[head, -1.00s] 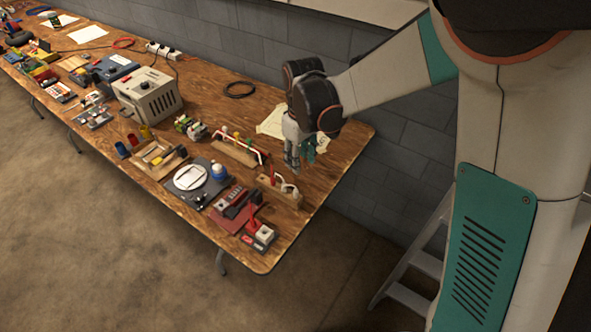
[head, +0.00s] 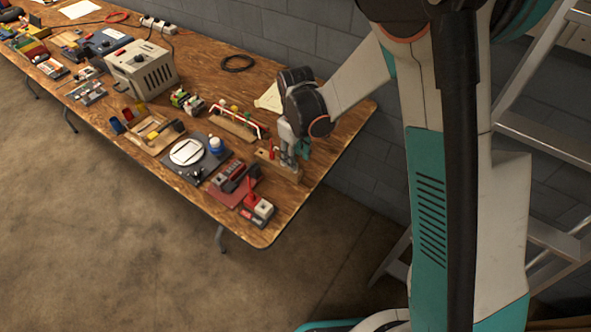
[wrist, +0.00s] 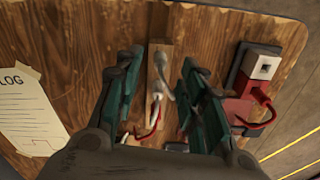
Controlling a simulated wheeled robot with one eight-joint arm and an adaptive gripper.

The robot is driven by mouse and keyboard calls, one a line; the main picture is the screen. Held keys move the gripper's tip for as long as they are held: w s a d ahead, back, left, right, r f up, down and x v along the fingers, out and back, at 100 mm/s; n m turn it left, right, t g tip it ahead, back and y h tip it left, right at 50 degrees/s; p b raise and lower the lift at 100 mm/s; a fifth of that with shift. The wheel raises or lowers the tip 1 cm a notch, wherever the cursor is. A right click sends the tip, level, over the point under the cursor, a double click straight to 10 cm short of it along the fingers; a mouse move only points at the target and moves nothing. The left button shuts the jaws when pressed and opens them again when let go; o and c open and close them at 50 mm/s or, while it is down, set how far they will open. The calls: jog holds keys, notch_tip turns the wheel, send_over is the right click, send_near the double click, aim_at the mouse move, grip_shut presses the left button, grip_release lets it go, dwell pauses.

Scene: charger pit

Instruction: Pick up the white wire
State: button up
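The white wire (wrist: 158,88) shows in the wrist view as a pale curved piece above a narrow wooden block (wrist: 160,45). It lies between the two fingers of my gripper (wrist: 165,90), which are apart with a gap on each side of it. A red wire (wrist: 151,122) runs close below it. In the head view my gripper (head: 293,160) is low over the wooden block (head: 286,172) near the table's right end, and it hides the white wire there.
A red and grey device with a white box (wrist: 262,67) stands right of the block, with a red cable. A paper sheet (wrist: 28,112) marked LOG lies left. In the head view, a rack with a red-white bar (head: 235,122) and a white round plate (head: 187,152) are nearby.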

notch_tip(320, 180, down, 4)
jog(key=shift+a+f+b, duration=0.1)
jog(key=shift+f+b, duration=0.15)
jog(key=shift+b, duration=0.75)
grip_shut()
jog(key=shift+r, duration=0.2)
